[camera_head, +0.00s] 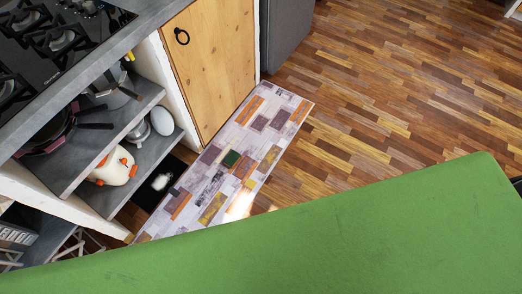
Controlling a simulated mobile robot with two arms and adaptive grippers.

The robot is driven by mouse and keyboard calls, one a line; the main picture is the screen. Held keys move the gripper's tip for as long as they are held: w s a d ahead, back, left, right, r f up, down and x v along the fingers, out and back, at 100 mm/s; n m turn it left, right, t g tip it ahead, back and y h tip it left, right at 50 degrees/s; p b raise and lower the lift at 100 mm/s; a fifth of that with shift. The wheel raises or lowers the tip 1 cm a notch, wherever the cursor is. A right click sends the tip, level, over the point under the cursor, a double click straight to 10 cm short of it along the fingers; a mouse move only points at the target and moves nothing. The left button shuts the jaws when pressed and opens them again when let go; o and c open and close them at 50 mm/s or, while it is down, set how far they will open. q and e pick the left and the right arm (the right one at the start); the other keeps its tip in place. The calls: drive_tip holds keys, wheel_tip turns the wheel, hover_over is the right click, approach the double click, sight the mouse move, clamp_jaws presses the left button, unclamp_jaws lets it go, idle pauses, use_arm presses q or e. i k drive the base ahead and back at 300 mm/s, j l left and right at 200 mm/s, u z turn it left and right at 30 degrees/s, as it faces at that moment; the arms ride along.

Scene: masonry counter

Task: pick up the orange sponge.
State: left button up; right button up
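I see no orange sponge in the head view. Neither of my grippers shows in this view. The orange patches on the floor runner (216,206) look like part of its flat printed pattern. A white rounded item with orange parts (114,167) sits on the lower shelf at left and looks like a figure or pot, not a sponge.
A counter with a black gas hob (52,45) is at upper left, above open shelves (139,88) holding pans. A wooden cabinet door (212,63) adjoins them. A large green surface (370,235) fills the bottom. The wooden floor (400,90) at right is clear.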

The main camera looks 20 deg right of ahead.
sight(233, 158)
drive_tip(key=l+u, duration=0.1)
drive_tip(key=u, duration=0.25)
drive_tip(key=l+u, duration=0.15)
drive_tip(key=u, duration=0.15)
drive_tip(key=l+u, duration=0.3)
drive_tip(key=l, duration=0.45)
drive_tip(key=l+u, duration=0.25)
drive_tip(key=l, duration=0.55)
drive_tip(key=l+u, duration=0.3)
drive_tip(key=l, duration=0.45)
drive_tip(key=k, duration=0.05)
